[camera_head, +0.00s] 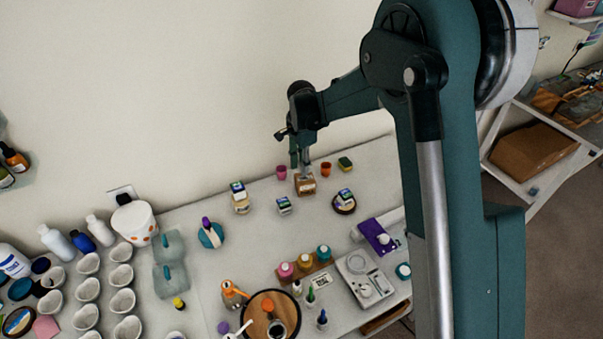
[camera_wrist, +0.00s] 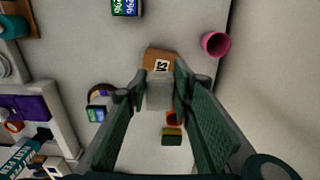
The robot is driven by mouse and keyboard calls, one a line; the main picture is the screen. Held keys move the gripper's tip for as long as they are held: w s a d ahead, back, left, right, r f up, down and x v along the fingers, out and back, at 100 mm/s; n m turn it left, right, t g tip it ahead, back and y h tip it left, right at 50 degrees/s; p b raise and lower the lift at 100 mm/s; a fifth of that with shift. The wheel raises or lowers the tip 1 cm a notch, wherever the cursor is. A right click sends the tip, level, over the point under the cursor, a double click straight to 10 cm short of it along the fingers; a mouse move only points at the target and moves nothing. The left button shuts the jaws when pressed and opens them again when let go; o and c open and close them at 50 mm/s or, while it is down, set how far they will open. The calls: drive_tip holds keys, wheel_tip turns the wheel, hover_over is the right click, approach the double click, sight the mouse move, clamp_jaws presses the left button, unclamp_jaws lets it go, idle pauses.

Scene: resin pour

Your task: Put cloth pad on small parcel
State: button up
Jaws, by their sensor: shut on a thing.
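The small parcel, a brown box with a black-and-white label (camera_head: 305,186), stands near the back of the table; it also shows in the wrist view (camera_wrist: 156,58). My gripper (camera_head: 303,169) is directly over it, pointing down. In the wrist view my gripper (camera_wrist: 160,95) is shut on a pale grey block-like thing, which I take as the cloth pad (camera_wrist: 160,93). The pad overlaps the parcel's near edge in that view. I cannot tell whether it touches the parcel top. In the head view the pad is too small to make out.
A pink cup (camera_head: 281,172), an orange cup (camera_head: 326,169) and a yellow-green block (camera_head: 345,164) stand close around the parcel. A round dark coaster (camera_head: 337,209) bears a small box. The wall (camera_head: 200,90) is behind.

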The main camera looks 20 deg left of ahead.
drive_tip(key=shift+f, duration=0.1)
drive_tip(key=shift+f, duration=1.8)
drive_tip(key=shift+f, duration=0.1)
drive_tip(key=o, duration=0.8)
drive_tip(key=shift+o, duration=0.3)
wheel_tip(320, 180, up, 12)
drive_tip(key=shift+r, duration=0.15)
